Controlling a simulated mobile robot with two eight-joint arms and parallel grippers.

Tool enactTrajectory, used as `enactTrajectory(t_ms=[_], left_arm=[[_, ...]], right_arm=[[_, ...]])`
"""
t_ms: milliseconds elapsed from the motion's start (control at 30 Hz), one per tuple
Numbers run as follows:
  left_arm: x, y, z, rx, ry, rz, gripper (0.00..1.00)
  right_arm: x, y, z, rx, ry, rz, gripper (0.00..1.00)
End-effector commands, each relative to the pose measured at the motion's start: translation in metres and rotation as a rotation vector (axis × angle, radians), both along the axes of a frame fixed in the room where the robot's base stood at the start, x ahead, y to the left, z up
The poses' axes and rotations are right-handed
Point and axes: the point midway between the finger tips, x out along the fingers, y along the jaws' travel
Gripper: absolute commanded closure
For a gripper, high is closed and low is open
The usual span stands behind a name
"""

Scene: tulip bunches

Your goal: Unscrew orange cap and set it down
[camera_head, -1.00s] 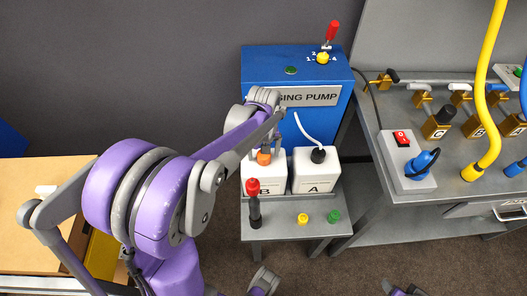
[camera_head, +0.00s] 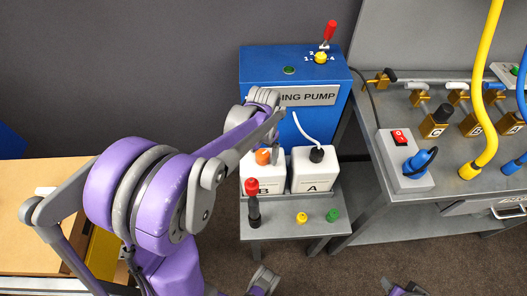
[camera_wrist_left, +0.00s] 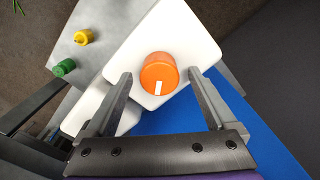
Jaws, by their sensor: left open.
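The orange cap (camera_head: 262,156) sits on top of white container B (camera_head: 261,190), whose lower front is partly hidden by a red-and-black object in the head view. My left gripper (camera_head: 272,147) is above container B, beside the cap in this view. In the left wrist view, the orange cap (camera_wrist_left: 158,72), with a white mark, lies between the lines of the two open fingers (camera_wrist_left: 160,75). Gaps show on both sides, and no finger visibly touches the cap. My right gripper is not clearly in view.
Container A (camera_head: 315,172), with a black cap and white tube, stands close to the right. A red-topped black object (camera_head: 253,203), yellow cap (camera_head: 301,218) and green cap (camera_head: 333,215) are on the grey stand (camera_head: 280,230). The blue pump (camera_head: 262,70) rises behind.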

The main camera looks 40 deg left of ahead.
Motion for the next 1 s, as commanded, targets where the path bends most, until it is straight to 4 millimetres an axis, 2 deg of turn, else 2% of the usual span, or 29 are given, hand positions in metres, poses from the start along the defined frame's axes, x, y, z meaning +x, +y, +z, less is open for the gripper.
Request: enactTrajectory(t_ms=[33,67,500,633,833,1000], left_arm=[[0.0000,0.0000,0.0000,0.000,0.000,0.001,0.16],[0.0000,0.0000,0.0000,0.000,0.000,0.001,0.21],[0.0000,0.0001,0.0000,0.000,0.000,0.003,0.98],[-0.0001,0.0004,0.0000,0.000,0.000,0.059,0.98],[-0.0005,0.0017,0.0005,0.000,0.000,0.335,0.98],[-0.0006,0.0023,0.0010,-0.001,0.000,0.452,0.98]], right_arm=[[0.0000,0.0000,0.0000,0.000,0.000,0.000,0.50],[0.0000,0.0000,0.0000,0.000,0.000,0.000,0.50],[0.0000,0.0000,0.0000,0.000,0.000,0.000,0.50],[-0.0001,0.0000,-0.0005,0.000,0.000,0.000,0.50],[-0.0002,0.0000,-0.0021,0.000,0.001,0.000,0.50],[-0.0003,0.0000,-0.0025,0.000,0.001,0.000,0.50]])
